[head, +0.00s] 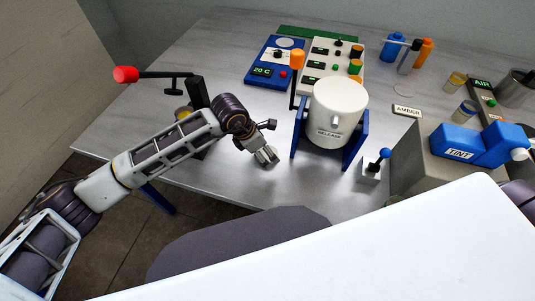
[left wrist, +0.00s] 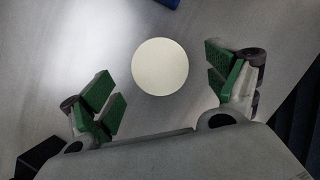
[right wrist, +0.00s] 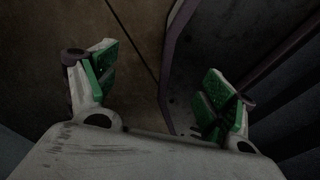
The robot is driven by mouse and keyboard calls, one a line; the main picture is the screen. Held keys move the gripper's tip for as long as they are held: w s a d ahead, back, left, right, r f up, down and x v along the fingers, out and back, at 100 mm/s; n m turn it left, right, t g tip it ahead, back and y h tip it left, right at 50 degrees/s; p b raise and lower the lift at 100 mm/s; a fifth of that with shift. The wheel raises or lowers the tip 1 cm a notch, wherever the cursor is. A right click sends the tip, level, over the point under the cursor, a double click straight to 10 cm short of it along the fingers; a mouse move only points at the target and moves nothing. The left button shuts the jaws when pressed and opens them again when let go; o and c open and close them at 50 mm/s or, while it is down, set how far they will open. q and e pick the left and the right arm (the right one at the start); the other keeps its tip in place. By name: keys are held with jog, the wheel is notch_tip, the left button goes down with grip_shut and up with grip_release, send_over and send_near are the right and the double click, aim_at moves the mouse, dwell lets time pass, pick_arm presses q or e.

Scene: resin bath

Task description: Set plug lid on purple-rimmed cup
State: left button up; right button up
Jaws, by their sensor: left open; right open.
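A round, pale cream disc (left wrist: 160,67), which looks like the plug lid, lies on the metal table in the left wrist view. My left gripper (left wrist: 163,84) is open above it, with the disc between the two green-padded fingers and apart from both. In the head view my left gripper (head: 266,157) points down at the table, left of the white pot; the disc is not clear there. Small amber cups stand at the back right, one (head: 457,81) behind another (head: 467,110); I cannot tell which rim is purple. My right gripper (right wrist: 158,82) is open and empty over the floor.
A white pot (head: 339,105) marked RELEASE stands in a blue stand (head: 300,135). A blue-knobbed lever (head: 371,170) and a grey block with a blue TINT unit (head: 480,146) are to the right. A red-tipped lever post (head: 160,77) is at left. Control boxes (head: 272,62) stand behind.

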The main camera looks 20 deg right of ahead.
pick_arm(q)
jog(key=shift+x, duration=1.2)
jog(key=shift+f, duration=0.15)
pick_arm(e)
jog(key=shift+s+a+r, duration=0.15)
jog(key=shift+a, duration=0.3)
jog(key=shift+s+a+r, duration=0.1)
jog(key=shift+a, duration=0.35)
jog(key=shift+d, duration=0.1)
pick_arm(q)
jog(key=c, duration=0.9)
pick_arm(e)
jog(key=shift+d, duration=0.85)
jog(key=shift+a, duration=0.1)
